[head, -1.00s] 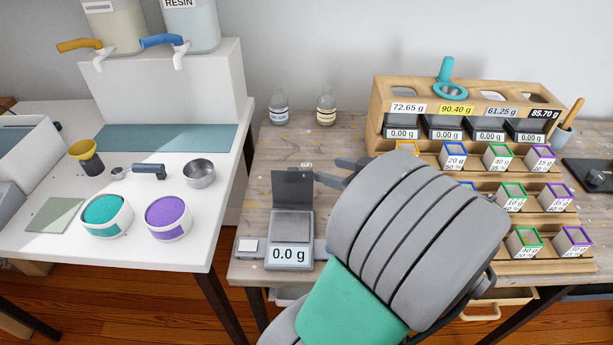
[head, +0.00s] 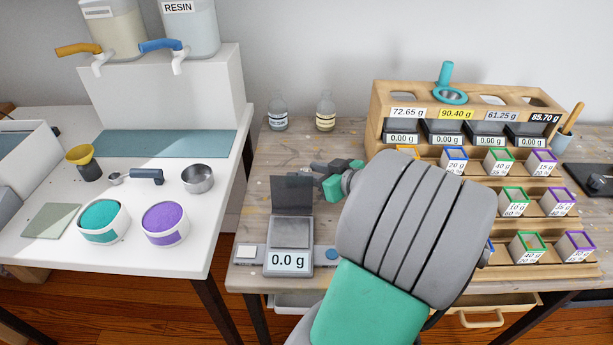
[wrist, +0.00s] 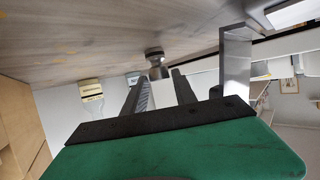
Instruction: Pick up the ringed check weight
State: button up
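A small grey metal piece with a dark band (wrist: 157,62), which looks like the check weight, stands on the wooden bench in the wrist view, where the bench appears at the top. It lies ahead of my gripper, in line with the gap between the two fingers. I cannot tell whether it is just beyond or slightly between the fingertips. My gripper (wrist: 160,88) is open, with nothing visibly held. In the head view my gripper (head: 322,171) is low over the bench behind the scale, and the weight cannot be made out clearly there.
The scale (head: 290,262), reading 0.0 g, with its dark raised lid (head: 291,193), stands just in front of my gripper. Two bottles (head: 278,113) (head: 325,112) stand at the back. The wooden rack (head: 380,103) with several labelled boxes is to the right.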

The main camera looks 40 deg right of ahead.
grip_shut()
jog(key=shift+r, duration=0.1)
